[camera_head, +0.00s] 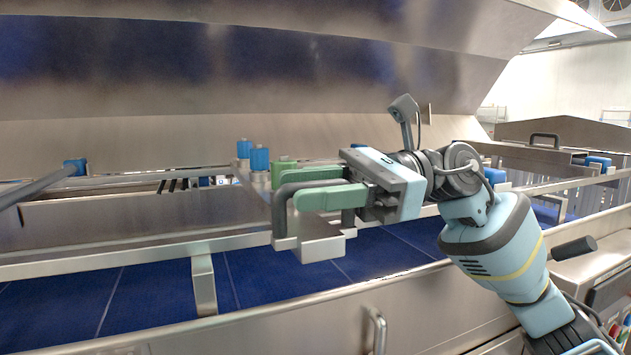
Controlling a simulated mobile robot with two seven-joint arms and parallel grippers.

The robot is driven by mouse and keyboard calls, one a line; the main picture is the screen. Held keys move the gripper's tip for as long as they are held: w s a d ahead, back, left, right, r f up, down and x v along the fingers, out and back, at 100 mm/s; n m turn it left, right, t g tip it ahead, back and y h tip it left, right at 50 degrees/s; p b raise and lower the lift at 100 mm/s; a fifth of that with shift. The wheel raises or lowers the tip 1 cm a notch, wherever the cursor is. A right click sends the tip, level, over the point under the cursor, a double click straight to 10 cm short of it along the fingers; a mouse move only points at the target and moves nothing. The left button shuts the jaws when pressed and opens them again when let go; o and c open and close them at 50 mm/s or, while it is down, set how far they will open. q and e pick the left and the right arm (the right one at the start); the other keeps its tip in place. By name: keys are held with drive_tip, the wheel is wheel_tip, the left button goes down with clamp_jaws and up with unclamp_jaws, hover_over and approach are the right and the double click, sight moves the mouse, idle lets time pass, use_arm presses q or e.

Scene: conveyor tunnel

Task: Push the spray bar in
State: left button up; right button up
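A dark U-shaped handle (281,213) stands on a pale metal block (317,247) at the near rail of the conveyor; I take it to be the end of the spray bar. My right gripper (308,188) comes in from the right, with its green fingers on either side of the handle's upper bar. The fingers look closed on it, though the contact is partly hidden. A metal plate or bar (255,190) runs back behind the handle into the tunnel. My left gripper is not in view.
A blue conveyor belt (262,277) runs below the metal side rail (110,260). The tunnel's steel hood (230,80) hangs above. A cabinet handle (376,330) sticks out below.

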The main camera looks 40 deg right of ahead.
sight(300, 218)
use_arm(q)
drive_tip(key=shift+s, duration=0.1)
use_arm(e)
drive_tip(key=shift+c, duration=0.5)
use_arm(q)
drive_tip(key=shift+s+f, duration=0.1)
use_arm(e)
clamp_jaws()
